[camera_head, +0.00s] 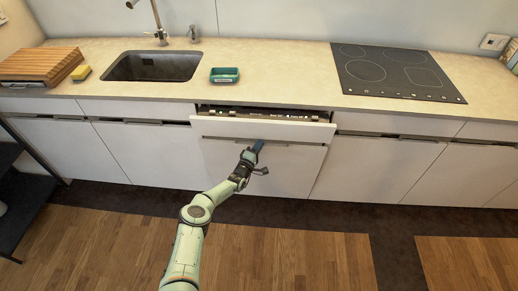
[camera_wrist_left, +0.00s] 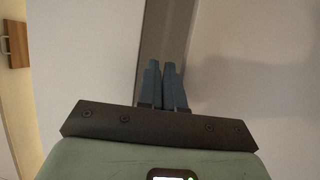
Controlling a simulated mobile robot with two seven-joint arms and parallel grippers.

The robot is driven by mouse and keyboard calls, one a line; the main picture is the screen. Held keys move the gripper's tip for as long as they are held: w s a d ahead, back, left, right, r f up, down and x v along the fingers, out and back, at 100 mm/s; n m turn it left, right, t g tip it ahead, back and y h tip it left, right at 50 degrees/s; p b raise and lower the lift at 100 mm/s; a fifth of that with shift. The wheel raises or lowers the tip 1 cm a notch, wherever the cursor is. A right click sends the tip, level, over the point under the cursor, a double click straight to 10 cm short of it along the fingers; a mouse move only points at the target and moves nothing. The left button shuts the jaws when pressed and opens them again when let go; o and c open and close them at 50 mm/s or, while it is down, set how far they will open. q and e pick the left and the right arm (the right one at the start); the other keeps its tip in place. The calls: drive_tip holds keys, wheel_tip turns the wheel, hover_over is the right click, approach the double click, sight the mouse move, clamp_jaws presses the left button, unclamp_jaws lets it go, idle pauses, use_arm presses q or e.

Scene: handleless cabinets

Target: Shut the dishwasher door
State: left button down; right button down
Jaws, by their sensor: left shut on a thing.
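The dishwasher door (camera_head: 262,168) is a white front in the middle of the cabinet row. Its top edge leans out a little from under the counter, with a dark gap and a control strip (camera_head: 265,112) showing behind it. My left gripper (camera_head: 257,147) is at the grey recessed strip across the door, its blue fingers shut on the door there. In the left wrist view the fingers (camera_wrist_left: 162,82) are close together over the grey strip (camera_wrist_left: 165,35); the exact contact is hard to see. My right gripper is out of view.
The counter above holds a sink (camera_head: 152,66), a green tray (camera_head: 224,75), a yellow sponge (camera_head: 81,72), wooden boards (camera_head: 42,64) and a black cooktop (camera_head: 392,72). A dark shelf (camera_head: 22,205) stands at the left. The floor before the cabinets looks clear.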

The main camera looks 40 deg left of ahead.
use_arm(q)
drive_tip(key=shift+w+a+r, duration=0.15)
drive_tip(key=shift+w+a, duration=0.05)
drive_tip(key=shift+w, duration=0.15)
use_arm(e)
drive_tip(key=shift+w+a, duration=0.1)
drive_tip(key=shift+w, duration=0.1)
use_arm(q)
drive_tip(key=c, duration=1.6)
unclamp_jaws()
drive_tip(key=shift+o, duration=0.2)
drive_tip(key=shift+s, duration=0.1)
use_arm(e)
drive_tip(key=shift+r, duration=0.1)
